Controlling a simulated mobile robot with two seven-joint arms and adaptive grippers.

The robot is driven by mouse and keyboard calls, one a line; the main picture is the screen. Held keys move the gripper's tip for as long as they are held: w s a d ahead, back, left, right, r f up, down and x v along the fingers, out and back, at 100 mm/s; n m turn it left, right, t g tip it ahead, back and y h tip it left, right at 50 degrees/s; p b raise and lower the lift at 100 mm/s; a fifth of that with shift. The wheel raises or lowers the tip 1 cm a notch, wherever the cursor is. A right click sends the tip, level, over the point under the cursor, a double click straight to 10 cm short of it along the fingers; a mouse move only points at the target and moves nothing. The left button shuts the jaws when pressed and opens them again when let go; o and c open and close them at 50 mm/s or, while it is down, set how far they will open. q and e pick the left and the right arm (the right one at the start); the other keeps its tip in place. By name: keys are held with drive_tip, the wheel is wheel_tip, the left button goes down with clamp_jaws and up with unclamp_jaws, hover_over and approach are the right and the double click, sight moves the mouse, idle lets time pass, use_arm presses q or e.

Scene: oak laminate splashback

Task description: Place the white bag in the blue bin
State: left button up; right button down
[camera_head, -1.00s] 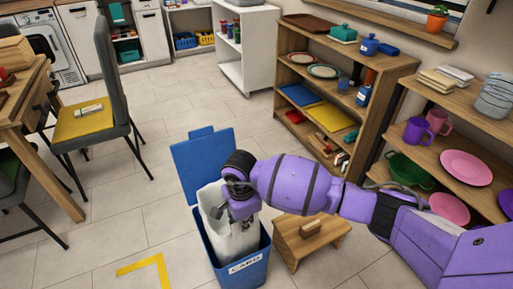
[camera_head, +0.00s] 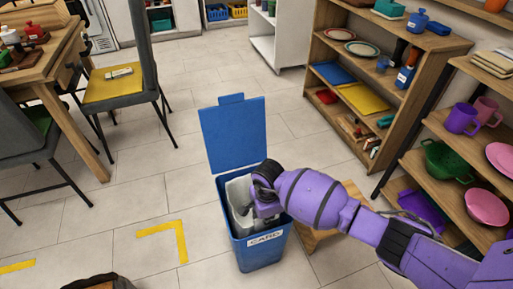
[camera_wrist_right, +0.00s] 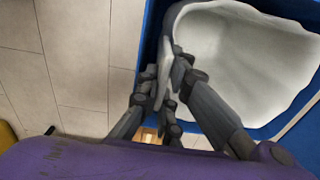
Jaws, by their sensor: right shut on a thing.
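The blue bin (camera_head: 262,254) stands on the tiled floor with its lid (camera_head: 233,135) tipped up at the back and a label on its front. The white bag (camera_head: 239,190) is inside the bin's opening, its upper part near rim height. My right gripper (camera_head: 250,212) is at the bin's mouth, over the bag. In the right wrist view, the right gripper (camera_wrist_right: 168,95) is shut on the edge of the white bag (camera_wrist_right: 240,50), which spreads open within the blue rim. How deep the bag reaches is hidden by the bin wall. My left gripper is not in view.
Wooden shelves (camera_head: 385,95) with dishes line the right side. A chair (camera_head: 125,92) and table stand at left.

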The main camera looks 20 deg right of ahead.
drive_tip(key=shift+f+b, duration=0.4)
drive_tip(key=shift+f, duration=0.2)
drive_tip(key=c, duration=1.9)
unclamp_jaws()
drive_tip(key=shift+c, duration=0.2)
drive_tip(key=shift+r, duration=0.25)
wheel_tip(320, 180, up, 12)
drive_tip(key=p, duration=0.3)
drive_tip(key=shift+r, duration=0.45)
